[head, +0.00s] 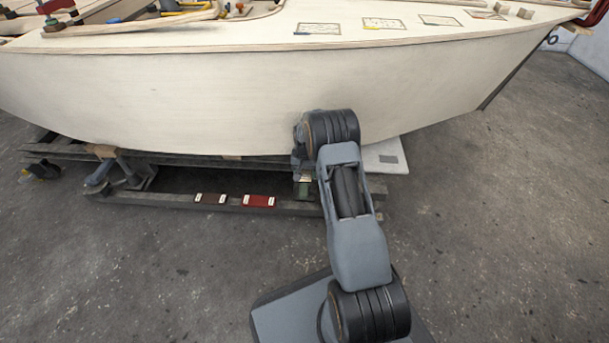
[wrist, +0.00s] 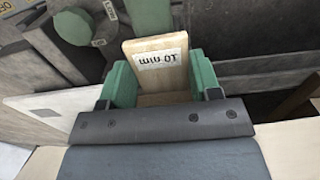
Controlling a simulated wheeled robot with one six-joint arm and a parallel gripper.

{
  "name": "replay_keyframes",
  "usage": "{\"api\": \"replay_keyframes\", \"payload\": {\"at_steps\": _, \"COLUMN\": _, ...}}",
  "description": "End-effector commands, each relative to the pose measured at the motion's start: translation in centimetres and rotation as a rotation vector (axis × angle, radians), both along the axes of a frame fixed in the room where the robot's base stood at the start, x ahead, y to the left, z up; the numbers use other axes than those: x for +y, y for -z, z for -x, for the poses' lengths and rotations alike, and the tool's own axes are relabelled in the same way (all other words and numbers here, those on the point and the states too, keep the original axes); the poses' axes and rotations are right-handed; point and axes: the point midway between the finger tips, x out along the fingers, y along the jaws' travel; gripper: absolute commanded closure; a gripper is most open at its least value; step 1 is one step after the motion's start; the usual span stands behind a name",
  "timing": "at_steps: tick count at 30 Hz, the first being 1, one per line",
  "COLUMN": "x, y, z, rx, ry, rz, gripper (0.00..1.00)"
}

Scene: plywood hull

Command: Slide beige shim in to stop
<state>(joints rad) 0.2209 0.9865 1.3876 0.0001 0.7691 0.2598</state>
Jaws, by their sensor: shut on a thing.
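The beige shim (wrist: 176,77) shows in the wrist view as a flat pale wooden piece with a white "10 mm" label, upside down in the picture. My gripper (wrist: 158,78) is shut on it, with a green finger on each side. The shim's far end reaches past the fingers towards dark grey beams. I cannot tell whether that end touches anything. In the head view my arm reaches to the lower edge of the pale plywood hull (head: 180,100). My wrist and arm hide the shim there.
A dark red block (head: 258,201) and a dark brown block (head: 210,198), both with white labels, lie on the grey cradle beam (head: 150,200) under the hull. A white board (head: 388,155) is right of my wrist. A round green piece (wrist: 74,26) is near the shim. Floor at right is clear.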

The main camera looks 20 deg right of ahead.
Motion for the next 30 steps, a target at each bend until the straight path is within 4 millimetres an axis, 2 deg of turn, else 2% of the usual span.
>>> {"api": "replay_keyframes", "payload": {"at_steps": 10, "x": -0.14, "y": -0.07, "z": -0.3, "rx": -0.006, "ry": 0.0, "rz": 0.002, "gripper": 0.69}}
{"api": "replay_keyframes", "payload": {"at_steps": 11, "x": -0.15, "y": -0.08, "z": -0.31, "rx": -0.007, "ry": 0.0, "rz": 0.002, "gripper": 0.41}}
{"api": "replay_keyframes", "payload": {"at_steps": 19, "x": -0.11, "y": -0.04, "z": -0.23, "rx": -0.004, "ry": 0.0, "rz": 0.001, "gripper": 0.15}}
{"api": "replay_keyframes", "payload": {"at_steps": 30, "x": -0.01, "y": -0.59, "z": -0.06, "rx": -0.002, "ry": -0.001, "rz": 0.001, "gripper": 0.13}}
